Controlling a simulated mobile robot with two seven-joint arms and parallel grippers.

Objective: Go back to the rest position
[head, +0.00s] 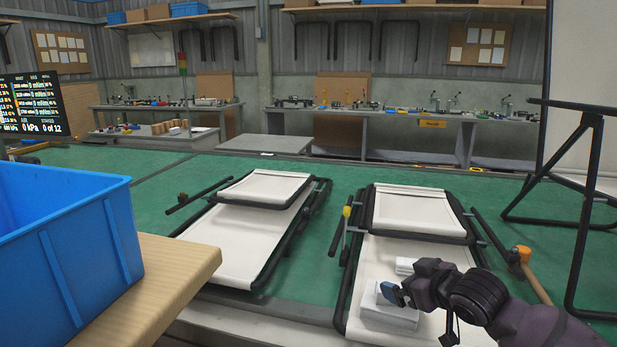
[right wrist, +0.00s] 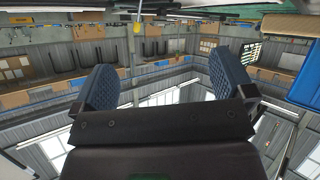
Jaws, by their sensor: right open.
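My right gripper (head: 391,293) reaches in from the lower right of the head view, in front of the right lounger (head: 375,260). In the right wrist view its two blue pads (right wrist: 160,85) stand wide apart with nothing between them. The right lounger has a white cloth and a black tube frame, with small white blocks (head: 388,315) on its near part, partly behind my gripper. A second lounger (head: 245,235) of the same kind lies to its left. My left gripper does not show.
A blue crate (head: 70,235) stands on a wooden top (head: 170,275) at the left. A black tube frame with a pale panel (head: 585,150) rises at the right. Workbenches (head: 370,125) line the back wall.

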